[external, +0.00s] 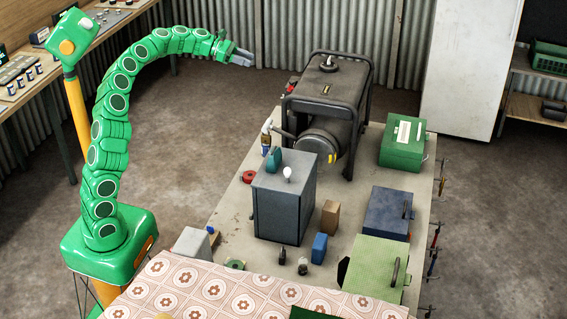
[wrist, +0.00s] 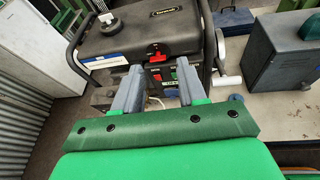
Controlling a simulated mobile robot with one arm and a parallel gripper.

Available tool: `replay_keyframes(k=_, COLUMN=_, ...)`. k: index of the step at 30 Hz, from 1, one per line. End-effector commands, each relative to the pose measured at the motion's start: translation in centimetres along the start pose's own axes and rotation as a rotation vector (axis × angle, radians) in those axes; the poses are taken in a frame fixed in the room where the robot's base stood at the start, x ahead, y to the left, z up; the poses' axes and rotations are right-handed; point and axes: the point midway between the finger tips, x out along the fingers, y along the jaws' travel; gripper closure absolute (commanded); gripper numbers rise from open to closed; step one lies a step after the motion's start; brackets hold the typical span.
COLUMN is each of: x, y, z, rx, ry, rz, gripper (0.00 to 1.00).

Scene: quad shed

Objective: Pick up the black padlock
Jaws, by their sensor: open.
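My gripper (external: 243,57) is in the air at the upper left of the table, left of the generator, in the external view. In the wrist view its two grey fingers (wrist: 159,80) are apart with nothing held between them. The generator's front with a red switch shows beyond them. In the external view, a small dark object (external: 303,267) stands on the table in front of the grey cabinet. It may be the black padlock, but it is too small to be sure. Another small dark item (external: 282,257) stands just left of it. Neither can be made out in the wrist view.
The black generator (external: 326,90) and tall grey cabinet (external: 283,205) stand on the table (external: 230,212). A blue box (external: 320,248), brown block (external: 330,217), dark blue toolbox (external: 387,213), pale green case (external: 376,264) and green box (external: 403,143) crowd its right side. Patterned cloth (external: 215,292) covers the front.

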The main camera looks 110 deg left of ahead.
Motion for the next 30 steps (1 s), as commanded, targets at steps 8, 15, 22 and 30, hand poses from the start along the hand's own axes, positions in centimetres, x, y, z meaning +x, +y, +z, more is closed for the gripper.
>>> replay_keyframes(k=8, x=7.1, y=-0.4, z=5.0, rx=0.027, ry=-0.062, rz=0.094, gripper=0.59)
replay_keyframes(k=15, x=14.1, y=-1.8, z=10.0, rx=0.025, ry=-0.126, rz=0.206, gripper=0.59)
replay_keyframes(k=22, x=19.9, y=-4.2, z=14.1, rx=0.001, ry=-0.174, rz=0.313, gripper=0.59)
replay_keyframes(k=30, x=25.4, y=-8.2, z=17.9, rx=-0.047, ry=-0.207, rz=0.436, gripper=0.59)
